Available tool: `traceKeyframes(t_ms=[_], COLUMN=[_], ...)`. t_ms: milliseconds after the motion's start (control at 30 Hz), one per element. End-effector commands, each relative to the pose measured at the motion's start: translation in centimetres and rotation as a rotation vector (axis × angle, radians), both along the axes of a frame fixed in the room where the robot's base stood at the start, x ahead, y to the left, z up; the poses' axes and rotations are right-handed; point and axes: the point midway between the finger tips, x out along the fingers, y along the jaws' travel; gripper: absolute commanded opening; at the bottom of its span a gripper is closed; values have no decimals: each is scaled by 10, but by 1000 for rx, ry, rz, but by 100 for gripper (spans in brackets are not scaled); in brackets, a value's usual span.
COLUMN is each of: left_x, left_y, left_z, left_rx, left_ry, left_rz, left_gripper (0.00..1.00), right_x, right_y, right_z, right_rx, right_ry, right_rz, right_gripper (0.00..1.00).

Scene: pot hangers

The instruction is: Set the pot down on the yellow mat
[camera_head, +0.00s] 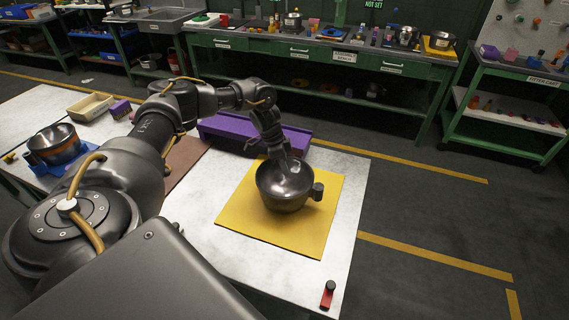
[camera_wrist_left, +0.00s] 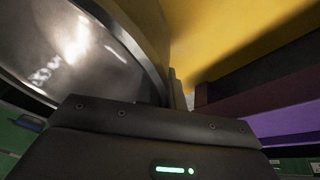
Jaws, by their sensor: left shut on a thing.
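A dark metal pot (camera_head: 283,196) with a short dark handle on its right is over the yellow mat (camera_head: 313,236), upright or nearly so. I cannot tell whether its base touches the mat. My left gripper (camera_head: 285,163) reaches down from behind the pot and is shut on its far rim. In the left wrist view, the pot's shiny wall (camera_wrist_left: 75,45) fills the upper left. The yellow mat (camera_wrist_left: 215,35) shows beyond it, and the fingertips are mostly hidden. My right gripper is not in view.
A purple bin (camera_head: 225,128) stands just behind the mat. A red and black item (camera_head: 328,295) is at the table's front right corner. Another pot (camera_head: 52,140), a beige tray (camera_head: 90,107) and a brown mat (camera_head: 185,158) are to the left. White tabletop is bare around the yellow mat.

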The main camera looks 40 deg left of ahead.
Motion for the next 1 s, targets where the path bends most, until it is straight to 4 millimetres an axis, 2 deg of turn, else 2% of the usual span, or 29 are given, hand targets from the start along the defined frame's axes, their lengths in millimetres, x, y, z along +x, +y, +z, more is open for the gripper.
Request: traceKeyframes(t_ms=[300,333,500,800,1000], left_x=[1,1,1,0,-2], left_y=[0,0,0,1,9], left_z=[-5,-5,-5,-5,19], left_rx=[-2,-2,-1,1,0], left_ry=[-2,-2,-1,0,-4], left_rz=[1,1,0,1,2], left_gripper=[0,14,35,35,35], right_x=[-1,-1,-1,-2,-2], right_y=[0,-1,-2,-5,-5], right_z=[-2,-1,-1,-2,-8], right_rx=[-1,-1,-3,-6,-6], right_ry=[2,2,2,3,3], right_rz=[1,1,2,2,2], right_gripper=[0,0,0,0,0])
